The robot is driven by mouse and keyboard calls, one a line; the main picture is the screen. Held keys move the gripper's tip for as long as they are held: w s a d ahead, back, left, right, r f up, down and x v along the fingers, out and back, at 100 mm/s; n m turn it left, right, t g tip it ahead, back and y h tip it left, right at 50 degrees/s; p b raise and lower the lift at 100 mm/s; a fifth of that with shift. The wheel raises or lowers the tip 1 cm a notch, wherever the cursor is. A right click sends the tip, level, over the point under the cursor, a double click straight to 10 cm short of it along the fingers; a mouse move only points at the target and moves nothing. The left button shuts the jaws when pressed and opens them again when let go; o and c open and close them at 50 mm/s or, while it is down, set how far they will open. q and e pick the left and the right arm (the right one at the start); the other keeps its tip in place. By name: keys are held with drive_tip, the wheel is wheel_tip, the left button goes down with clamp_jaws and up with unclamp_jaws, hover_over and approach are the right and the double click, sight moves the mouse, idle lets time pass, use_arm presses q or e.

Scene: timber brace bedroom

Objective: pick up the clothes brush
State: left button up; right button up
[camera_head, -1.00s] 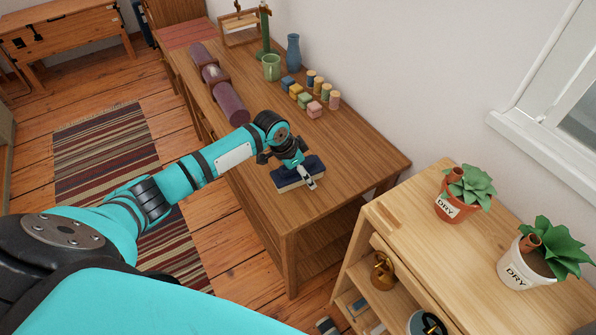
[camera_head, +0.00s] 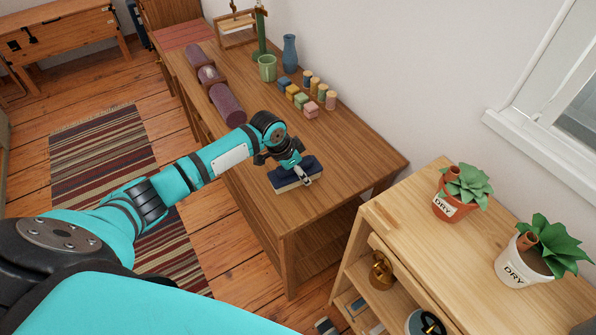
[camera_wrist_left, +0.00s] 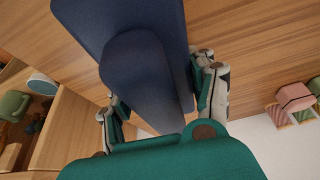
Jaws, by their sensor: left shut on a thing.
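The clothes brush (camera_head: 290,181), dark blue with a pale bristle edge below, is near the front end of the wooden table (camera_head: 265,207). My left gripper (camera_head: 303,172) is over it with a finger on each side, shut on it. In the left wrist view the blue brush (camera_wrist_left: 88,22) runs between the two fingers of my left gripper (camera_wrist_left: 160,95). I cannot tell whether the brush touches the tabletop. My right gripper is not in view.
A pale shelf unit (camera_head: 425,245) with two potted plants is at right.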

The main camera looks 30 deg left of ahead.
use_arm(q)
drive_tip(key=shift+r, duration=0.15)
wheel_tip(320, 180, up, 3)
drive_tip(key=shift+w+r+b, duration=0.15)
drive_tip(key=shift+b, duration=0.2)
drive_tip(key=s+a, duration=0.1)
drive_tip(key=s, duration=0.3)
drive_tip(key=s+a+r, duration=0.1)
drive_tip(key=s, duration=0.4)
drive_tip(key=s+a+b, duration=0.1)
drive_tip(key=s, duration=0.4)
drive_tip(key=shift+s+a+r, duration=0.1)
drive_tip(key=shift+a+r, duration=0.05)
drive_tip(key=shift+r, duration=0.1)
drive_tip(key=shift+s+a+r, duration=0.1)
drive_tip(key=shift+s+r, duration=0.1)
drive_tip(key=shift+s, duration=0.6)
